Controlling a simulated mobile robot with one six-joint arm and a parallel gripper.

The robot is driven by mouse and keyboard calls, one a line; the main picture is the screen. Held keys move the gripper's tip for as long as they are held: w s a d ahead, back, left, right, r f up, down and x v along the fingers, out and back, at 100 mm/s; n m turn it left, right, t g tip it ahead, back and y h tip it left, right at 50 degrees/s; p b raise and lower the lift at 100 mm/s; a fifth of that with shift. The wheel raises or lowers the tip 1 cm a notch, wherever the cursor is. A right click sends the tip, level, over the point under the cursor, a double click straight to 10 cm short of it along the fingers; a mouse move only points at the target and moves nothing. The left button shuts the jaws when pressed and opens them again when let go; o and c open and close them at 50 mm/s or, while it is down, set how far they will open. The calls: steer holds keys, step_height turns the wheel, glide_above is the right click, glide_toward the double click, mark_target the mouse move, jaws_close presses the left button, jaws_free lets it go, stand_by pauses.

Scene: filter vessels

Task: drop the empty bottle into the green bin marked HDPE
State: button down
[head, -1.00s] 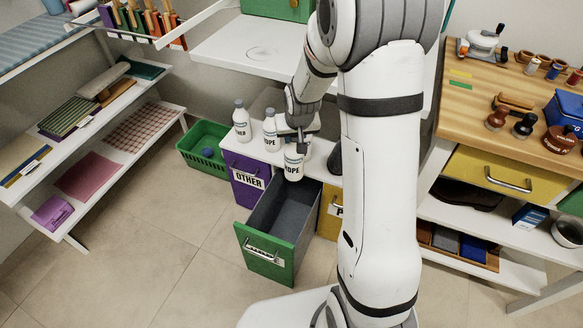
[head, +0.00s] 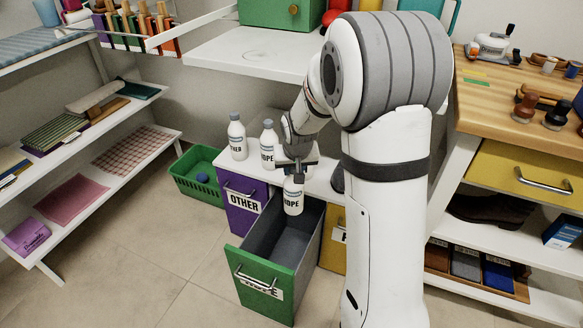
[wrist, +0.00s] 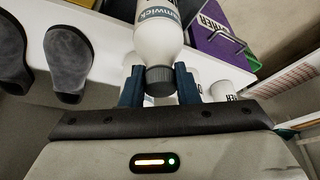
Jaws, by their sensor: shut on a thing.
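The white bottle (head: 293,196), with a blue label band and dark "HDPE" lettering partly visible, hangs upright from my gripper (head: 296,165). In the wrist view my gripper (wrist: 159,82) has its blue fingers on both sides of the grey cap of the bottle (wrist: 158,38). The green bin (head: 262,268) is a drawer pulled open, with a grey inside and a white label partly covered by its handle. The bottle appears over the rear part of the drawer's opening. Its exact height above the rim is hard to tell.
A purple OTHER drawer (head: 243,208) is shut at the left, a yellow drawer (head: 333,243) at the right. Two white bottles, one nearer (head: 268,146) and one further left (head: 237,137), stand on the white top. A green basket (head: 196,176) sits on the floor.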

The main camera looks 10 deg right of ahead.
step_height(320, 180, down, 4)
steer(key=shift+r+b, duration=0.25)
steer(key=shift+b, duration=0.7)
steer(key=c, duration=1)
jaws_free()
steer(key=shift+c, duration=0.2)
steer(key=shift+r, duration=0.25)
steer(key=p+v, duration=0.3)
steer(key=v, duration=0.4)
steer(key=shift+r, duration=0.2)
steer(key=shift+s, duration=0.15)
